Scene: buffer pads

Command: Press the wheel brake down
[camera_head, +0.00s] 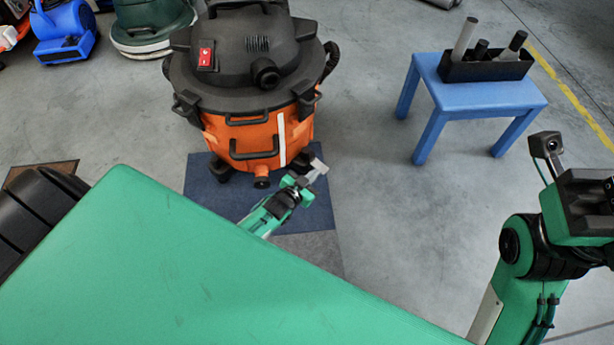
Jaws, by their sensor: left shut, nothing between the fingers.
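An orange drum vacuum with a black lid (240,135) stands on a dark blue mat (204,196) on casters. One black caster (220,173) shows at its front left. Another caster (304,158) shows in part at its front right, close behind my left gripper. No separate brake tab can be made out. My left gripper (318,169) is shut and empty, low at the vacuum's front right near that caster. I cannot tell whether it touches it. My right wrist is at the right edge, and its fingers cannot be made out.
A blue stool (478,97) stands at the right with a black tray (486,70) of bottles or tubes on it. A blue blower (64,35) and a dark green machine (150,24) stand at the back left. Grey floor right of the vacuum is clear.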

